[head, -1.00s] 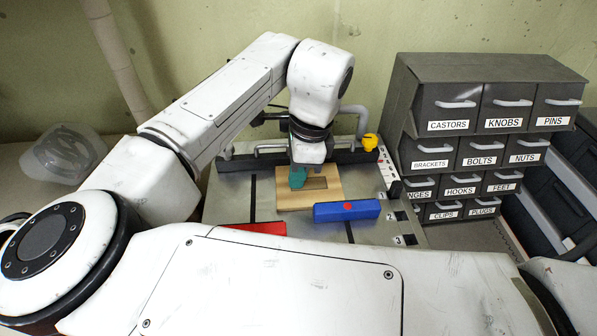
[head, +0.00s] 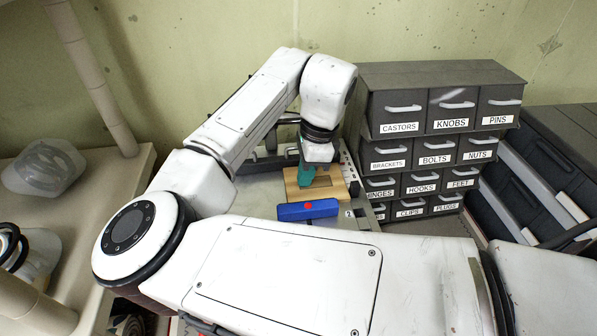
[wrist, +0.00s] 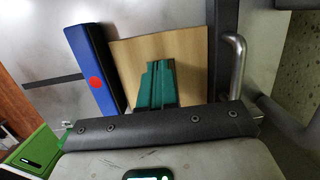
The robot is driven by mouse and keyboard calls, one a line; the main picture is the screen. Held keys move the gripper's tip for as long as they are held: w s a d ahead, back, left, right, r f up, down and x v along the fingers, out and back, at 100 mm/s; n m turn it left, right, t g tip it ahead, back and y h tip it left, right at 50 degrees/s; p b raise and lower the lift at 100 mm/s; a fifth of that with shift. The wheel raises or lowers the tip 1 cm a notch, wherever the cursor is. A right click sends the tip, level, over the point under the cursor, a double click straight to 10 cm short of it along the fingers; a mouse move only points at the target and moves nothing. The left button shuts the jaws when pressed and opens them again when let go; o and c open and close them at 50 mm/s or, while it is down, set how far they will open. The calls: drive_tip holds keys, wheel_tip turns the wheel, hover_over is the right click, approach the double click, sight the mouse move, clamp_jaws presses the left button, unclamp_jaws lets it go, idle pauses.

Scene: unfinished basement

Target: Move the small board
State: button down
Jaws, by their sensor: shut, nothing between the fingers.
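The small board (head: 293,193) is a pale wooden piece with a dark rectangular opening or recess, lying on a metal plate (head: 250,192). In the wrist view the board (wrist: 195,60) lies beneath my fingers. My gripper (head: 306,181) has teal fingers pointing down at the board's left part, beside the dark area. In the wrist view my gripper (wrist: 156,80) is shut with its fingers together and nothing between them. The fingers hide part of the board, and I cannot tell whether they touch it.
A blue block (head: 308,210) with a red dot lies just in front of the board; the wrist view shows it (wrist: 90,65) close to the board's edge. A grey labelled drawer cabinet (head: 440,98) stands to the right. A clear container (head: 45,168) sits on the left bench.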

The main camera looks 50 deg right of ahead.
sight(317, 183)
drive_tip(key=shift+s+d+f, duration=0.2)
drive_tip(key=shift+s+f, duration=0.2)
drive_tip(key=shift+f, duration=0.1)
drive_tip(key=shift+d+r+p, duration=0.2)
drive_tip(key=shift+r+p, duration=0.6)
drive_tip(key=shift+p, duration=0.05)
drive_tip(key=shift+r, duration=0.2)
wheel_tip(317, 183, up, 10)
drive_tip(key=s+b, duration=0.1)
drive_tip(key=shift+d, duration=0.45)
drive_tip(key=shift+f, duration=0.2)
